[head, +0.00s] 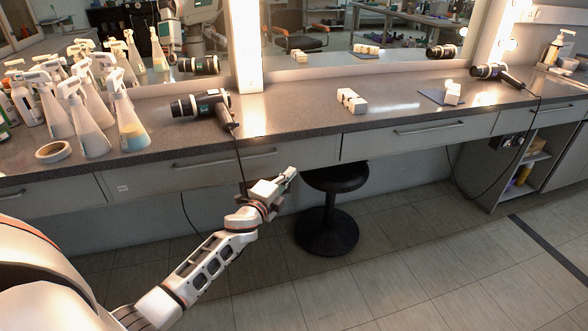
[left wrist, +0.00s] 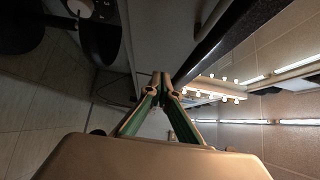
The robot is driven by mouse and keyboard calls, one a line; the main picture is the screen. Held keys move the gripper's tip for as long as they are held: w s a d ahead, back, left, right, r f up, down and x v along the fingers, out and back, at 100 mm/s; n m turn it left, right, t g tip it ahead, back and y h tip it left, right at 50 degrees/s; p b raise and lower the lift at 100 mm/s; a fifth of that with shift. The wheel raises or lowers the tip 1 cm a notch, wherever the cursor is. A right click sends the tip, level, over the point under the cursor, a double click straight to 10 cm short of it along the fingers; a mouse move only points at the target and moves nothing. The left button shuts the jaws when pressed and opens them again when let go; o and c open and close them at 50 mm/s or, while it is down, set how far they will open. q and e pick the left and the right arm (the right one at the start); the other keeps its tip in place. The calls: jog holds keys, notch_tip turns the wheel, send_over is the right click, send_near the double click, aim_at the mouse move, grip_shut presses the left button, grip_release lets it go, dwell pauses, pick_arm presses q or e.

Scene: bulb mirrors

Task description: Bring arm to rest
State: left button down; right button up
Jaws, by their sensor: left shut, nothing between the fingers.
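My left arm (head: 215,262) reaches in from the lower left in the head view. Its gripper (head: 287,177) is in front of the counter's drawer fronts, below the counter top and left of the black stool. In the left wrist view the two fingers (left wrist: 162,80) meet at their tips, with nothing between them. My right gripper is in neither view.
A grey counter (head: 290,118) runs across under mirrors. It holds several spray bottles (head: 128,122), a tape roll (head: 53,151), two hair dryers (head: 203,106) (head: 497,74) and white blocks (head: 351,101). A black stool (head: 327,225) stands on the floor. Floor in front is clear.

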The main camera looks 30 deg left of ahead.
pick_arm(q)
jog(key=s+d+f+n+g+h+p, duration=0.1)
jog(key=s+d+f+n+g+p, duration=0.1)
jog(key=s+d, duration=0.6)
jog(key=s+d+f+n+g+h+p, duration=0.1)
jog(key=s+d+f+n+g+p, duration=0.2)
jog(key=s+d, duration=0.5)
jog(key=s+d+f+n+g+h+p, duration=0.1)
jog(key=s+d+f+n+p, duration=0.3)
jog(key=s, duration=2.3)
jog(key=d+n+g+p, duration=0.1)
jog(key=d+n+p, duration=0.1)
jog(key=d+n, duration=0.1)
jog(key=shift+s+d+n+h+p, duration=0.2)
jog(key=shift+d+n+h+p, duration=0.15)
jog(key=shift+d+h, duration=0.1)
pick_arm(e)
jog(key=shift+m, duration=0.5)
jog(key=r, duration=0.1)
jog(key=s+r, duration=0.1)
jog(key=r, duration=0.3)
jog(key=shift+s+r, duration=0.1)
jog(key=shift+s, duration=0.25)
